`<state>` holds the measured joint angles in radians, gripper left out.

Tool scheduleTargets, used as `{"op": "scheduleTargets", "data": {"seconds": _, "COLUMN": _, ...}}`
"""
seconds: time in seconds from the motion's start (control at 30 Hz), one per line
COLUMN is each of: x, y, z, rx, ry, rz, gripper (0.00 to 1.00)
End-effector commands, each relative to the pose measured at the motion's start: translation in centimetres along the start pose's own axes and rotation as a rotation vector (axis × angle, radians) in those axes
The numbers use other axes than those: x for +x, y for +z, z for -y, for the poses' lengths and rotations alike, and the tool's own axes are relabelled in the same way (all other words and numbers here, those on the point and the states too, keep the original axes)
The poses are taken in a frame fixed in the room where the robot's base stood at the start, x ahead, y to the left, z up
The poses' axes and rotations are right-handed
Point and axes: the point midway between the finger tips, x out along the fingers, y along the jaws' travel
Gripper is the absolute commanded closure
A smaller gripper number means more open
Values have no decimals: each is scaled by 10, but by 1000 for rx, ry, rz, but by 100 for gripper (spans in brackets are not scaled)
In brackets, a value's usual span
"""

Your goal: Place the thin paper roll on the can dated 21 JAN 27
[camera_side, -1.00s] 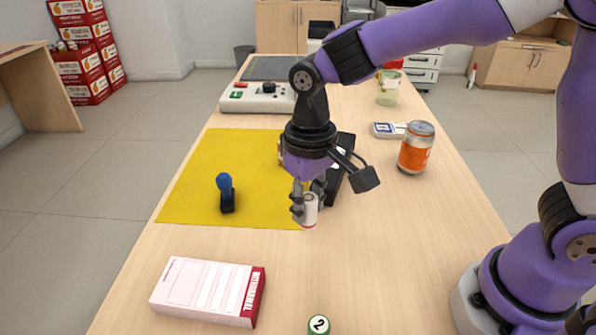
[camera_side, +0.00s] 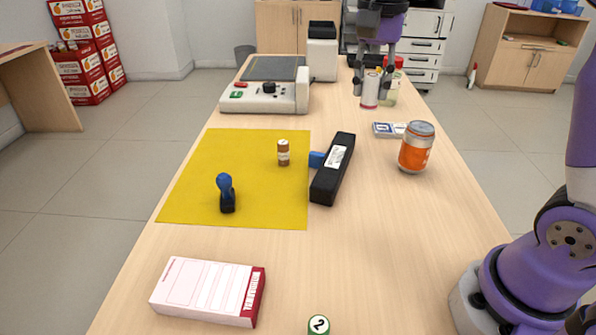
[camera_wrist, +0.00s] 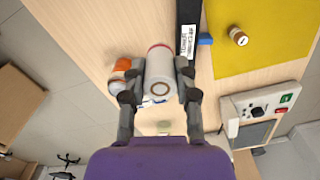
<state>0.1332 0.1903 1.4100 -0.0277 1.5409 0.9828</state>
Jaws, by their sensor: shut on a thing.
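My gripper (camera_side: 374,76) is at the far right part of the counter, shut on the white paper roll (camera_side: 370,91), which has a red edge at its lower end. The roll hangs roughly upright, and the wrist view shows it between my fingers (camera_wrist: 160,72). An orange can with a silver top (camera_side: 416,150) stands on the counter, nearer the side camera and to the right of the roll. The can shows partly beside a finger in the wrist view (camera_wrist: 121,65). I cannot read a date on it.
A greenish clear container (camera_side: 391,92) stands just behind the roll. A small blue-and-white pack (camera_side: 385,129) lies near the can.

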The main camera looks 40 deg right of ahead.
Motion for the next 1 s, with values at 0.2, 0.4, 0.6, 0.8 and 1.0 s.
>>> {"op": "scheduleTargets", "data": {"seconds": 0.2, "x": -21, "y": -45, "z": -36, "rx": 255, "ry": 1, "rz": -3, "gripper": 88}}
{"op": "scheduleTargets", "data": {"seconds": 0.4, "x": -8, "y": -73, "z": -58, "rx": 299, "ry": 4, "rz": 1, "gripper": 88}}
{"op": "scheduleTargets", "data": {"seconds": 0.6, "x": 22, "y": -113, "z": -85, "rx": 296, "ry": 5, "rz": 1, "gripper": 88}}
{"op": "scheduleTargets", "data": {"seconds": 0.8, "x": 42, "y": -141, "z": -102, "rx": 291, "ry": 3, "rz": -1, "gripper": 88}}
{"op": "scheduleTargets", "data": {"seconds": 1.0, "x": 60, "y": -146, "z": -106, "rx": 286, "ry": 5, "rz": 1, "gripper": 88}}
